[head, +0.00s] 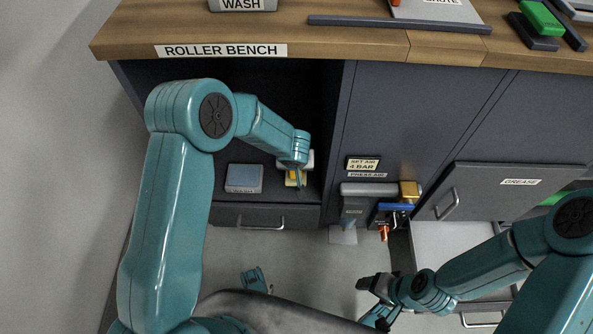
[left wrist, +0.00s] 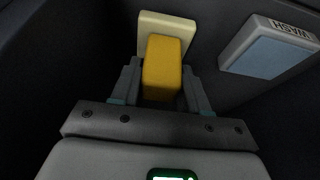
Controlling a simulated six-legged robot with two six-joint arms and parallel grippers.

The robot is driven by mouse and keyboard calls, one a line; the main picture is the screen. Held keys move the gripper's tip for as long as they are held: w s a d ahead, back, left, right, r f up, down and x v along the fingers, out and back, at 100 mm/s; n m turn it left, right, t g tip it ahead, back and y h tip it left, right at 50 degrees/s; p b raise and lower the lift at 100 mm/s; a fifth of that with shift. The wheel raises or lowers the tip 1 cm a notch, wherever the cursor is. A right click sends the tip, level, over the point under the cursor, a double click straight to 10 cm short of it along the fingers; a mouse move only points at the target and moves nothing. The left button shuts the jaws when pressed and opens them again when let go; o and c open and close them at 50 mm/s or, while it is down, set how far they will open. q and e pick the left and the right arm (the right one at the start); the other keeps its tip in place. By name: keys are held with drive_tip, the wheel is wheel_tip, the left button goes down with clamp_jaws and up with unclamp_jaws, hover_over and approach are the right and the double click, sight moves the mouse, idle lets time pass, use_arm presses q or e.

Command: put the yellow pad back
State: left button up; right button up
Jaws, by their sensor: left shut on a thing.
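The yellow pad (left wrist: 163,70) is between the two fingers of my left gripper (left wrist: 161,82), which is shut on it. A pale cream block (left wrist: 150,20) shows right behind the pad's far end; I cannot tell whether they touch. In the head view my left gripper (head: 298,176) reaches into the open bench compartment, with a bit of the yellow pad (head: 291,181) showing and the rest hidden by the gripper. My right gripper (head: 372,285) is low over the floor, away from the pad; its jaw gap is not clear.
A grey unit with a blue pad, labelled WASH (head: 243,178), sits left of my left gripper in the compartment (head: 270,110). A drawer handle (head: 260,224) is below. The air panel (head: 380,190) and the GREASE front (head: 515,190) stand to the right.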

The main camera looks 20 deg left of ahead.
use_arm(q)
wheel_tip(320, 180, down, 3)
drive_tip(key=shift+r+b, duration=0.15)
drive_tip(key=shift+b, duration=0.15)
drive_tip(key=shift+r, duration=0.15)
drive_tip(key=shift+w, duration=0.1)
drive_tip(key=o, duration=0.9)
drive_tip(key=shift+o, duration=0.2)
